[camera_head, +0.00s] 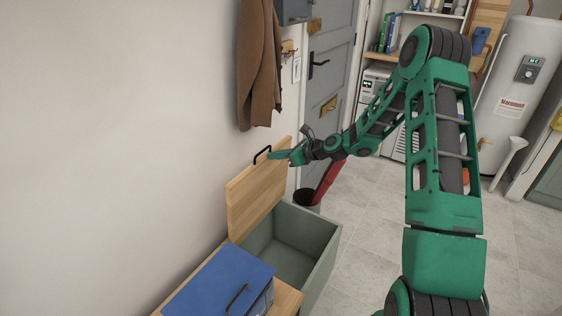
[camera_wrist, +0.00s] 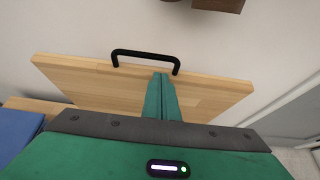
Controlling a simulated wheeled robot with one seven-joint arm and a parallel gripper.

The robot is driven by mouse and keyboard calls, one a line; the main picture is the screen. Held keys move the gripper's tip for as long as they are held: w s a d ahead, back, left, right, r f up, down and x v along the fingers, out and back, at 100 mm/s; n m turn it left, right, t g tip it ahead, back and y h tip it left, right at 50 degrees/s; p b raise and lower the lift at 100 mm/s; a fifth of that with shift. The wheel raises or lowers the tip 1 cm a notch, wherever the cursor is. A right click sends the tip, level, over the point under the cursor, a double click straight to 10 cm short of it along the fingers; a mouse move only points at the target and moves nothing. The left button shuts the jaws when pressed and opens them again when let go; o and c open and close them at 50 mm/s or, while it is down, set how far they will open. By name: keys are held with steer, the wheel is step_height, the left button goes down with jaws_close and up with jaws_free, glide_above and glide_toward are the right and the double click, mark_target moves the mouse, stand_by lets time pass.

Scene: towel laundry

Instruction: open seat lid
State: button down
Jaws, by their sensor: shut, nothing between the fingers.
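The wooden seat lid (camera_head: 252,193) stands raised, close to the wall, above the green-grey box of the bench (camera_head: 318,252). The box's inside shows and looks empty. A black handle (camera_head: 262,154) sits on the lid's upper edge. My gripper (camera_head: 277,154) is at the lid's upper part, near the handle. In the wrist view, my gripper (camera_wrist: 161,78) is shut, its fingertips just below the handle (camera_wrist: 146,56) and in front of the lid (camera_wrist: 85,82). Nothing is held. I cannot tell whether the fingers touch the lid.
A blue box (camera_head: 222,282) with a dark handle sits on the bench's near wooden part. A brown coat (camera_head: 259,65) hangs on the wall above. A grey door (camera_head: 325,75) and a dark bin (camera_head: 307,197) stand beyond. Tiled floor (camera_head: 365,245) is open right of the bench.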

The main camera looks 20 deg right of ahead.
steer(key=v, duration=1.3)
steer(key=s+d+r+n+g+h, duration=0.2)
steer(key=s+n, duration=0.5)
steer(key=s, duration=0.8)
steer(key=s+d+r+n+g+h, duration=0.1)
steer(key=s+r+n+g+h, duration=0.2)
steer(key=s+n, duration=0.4)
steer(key=s+d+r+n+g+h, duration=0.2)
steer(key=s+n+g, duration=0.3)
steer(key=s, duration=1.8)
steer(key=r+n, duration=0.1)
steer(key=n, duration=0.2)
steer(key=shift+d+r+h, duration=0.2)
steer(key=shift+d+h, duration=0.1)
steer(key=shift+d, duration=0.1)
